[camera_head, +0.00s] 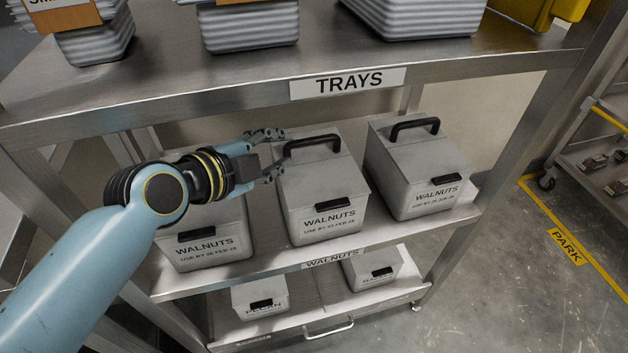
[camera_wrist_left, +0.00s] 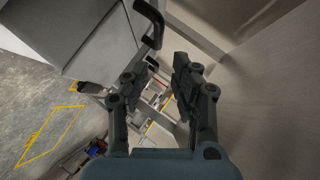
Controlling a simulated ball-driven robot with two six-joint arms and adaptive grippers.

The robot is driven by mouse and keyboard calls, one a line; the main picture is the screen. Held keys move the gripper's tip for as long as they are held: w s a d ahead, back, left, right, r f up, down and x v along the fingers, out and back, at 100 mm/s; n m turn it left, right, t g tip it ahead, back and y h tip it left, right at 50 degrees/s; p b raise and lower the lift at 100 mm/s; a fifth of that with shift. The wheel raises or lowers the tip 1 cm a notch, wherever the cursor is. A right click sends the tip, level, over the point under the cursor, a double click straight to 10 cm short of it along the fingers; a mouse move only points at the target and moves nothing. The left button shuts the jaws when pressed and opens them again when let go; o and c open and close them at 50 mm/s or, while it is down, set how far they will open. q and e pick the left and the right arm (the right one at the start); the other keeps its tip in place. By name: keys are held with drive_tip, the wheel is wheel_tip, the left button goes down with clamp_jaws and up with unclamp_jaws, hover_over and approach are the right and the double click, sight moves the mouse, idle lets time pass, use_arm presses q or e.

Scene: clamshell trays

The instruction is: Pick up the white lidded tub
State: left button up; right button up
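Three white lidded tubs labelled WALNUTS stand on the middle shelf: a left one (camera_head: 205,243), a middle one (camera_head: 322,200) and a right one (camera_head: 418,175). The middle and right tubs each have a black lid handle; my arm hides the left tub's lid. My left gripper (camera_head: 277,152) is open and empty, its fingers near the left end of the middle tub's handle (camera_head: 312,140). In the left wrist view a white tub (camera_wrist_left: 85,35) with a black handle (camera_wrist_left: 150,22) lies just beyond the open fingers (camera_wrist_left: 157,75). My right gripper is out of view.
A metal shelf labelled TRAYS (camera_head: 347,82) with stacked grey trays (camera_head: 250,25) is above the tubs. Two smaller tubs (camera_head: 260,297) (camera_head: 372,268) stand on the bottom shelf. A cart (camera_head: 600,165) is at the right, with open floor (camera_head: 530,290) before it.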

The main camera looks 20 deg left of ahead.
sight(312, 140)
use_arm(q)
drive_tip(key=x, duration=1)
drive_tip(key=shift+w+d+f, duration=0.15)
clamp_jaws()
